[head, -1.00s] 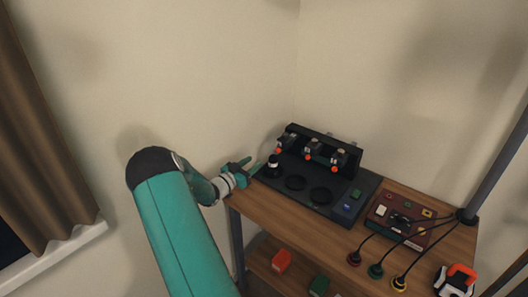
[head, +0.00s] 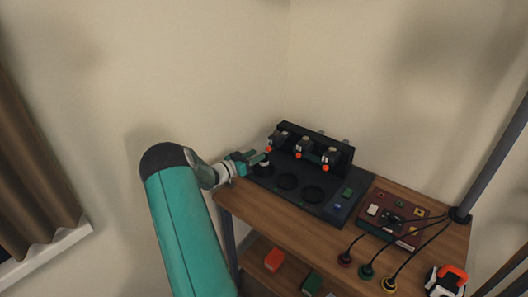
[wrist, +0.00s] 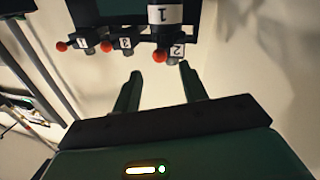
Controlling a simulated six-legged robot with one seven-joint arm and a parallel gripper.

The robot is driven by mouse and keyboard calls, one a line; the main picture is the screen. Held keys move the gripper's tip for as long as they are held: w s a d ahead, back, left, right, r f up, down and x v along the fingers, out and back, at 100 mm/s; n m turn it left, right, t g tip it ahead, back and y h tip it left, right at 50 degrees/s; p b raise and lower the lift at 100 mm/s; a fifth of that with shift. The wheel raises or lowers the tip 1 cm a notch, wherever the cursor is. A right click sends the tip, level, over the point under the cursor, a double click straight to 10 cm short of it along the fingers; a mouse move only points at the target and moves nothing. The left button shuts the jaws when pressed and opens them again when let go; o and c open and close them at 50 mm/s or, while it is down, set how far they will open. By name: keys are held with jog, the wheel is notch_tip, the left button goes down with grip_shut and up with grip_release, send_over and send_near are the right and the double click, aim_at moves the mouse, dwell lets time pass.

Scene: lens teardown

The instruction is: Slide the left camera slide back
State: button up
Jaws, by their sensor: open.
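The left camera slide (head: 279,139) is the leftmost of three dark camera units with orange knobs along the back of a black stand (head: 330,152) in the head view. Its orange knob (head: 269,150) faces forward. My gripper (head: 263,157) reaches in from the left, in front of this knob. Contact cannot be told. In the wrist view my gripper (wrist: 157,78) is open, nothing between its fingers. An orange knob (wrist: 158,57), apparently the left slide's, shows just beyond the fingertips. A black cylinder labelled 1 (wrist: 164,14) stands close by; my gripper partly covers it in the head view.
Two empty dark round seats (head: 288,181) lie right of the cylinder. A red box (head: 396,217) with cables and coloured plugs stands right on the wooden shelf (head: 290,226). An orange-and-black item (head: 446,281) is at lower right. A wall is close behind.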

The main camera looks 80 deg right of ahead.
jog(key=x, duration=0.5)
jog(key=shift+d, duration=0.1)
jog(key=shift+c, duration=0.2)
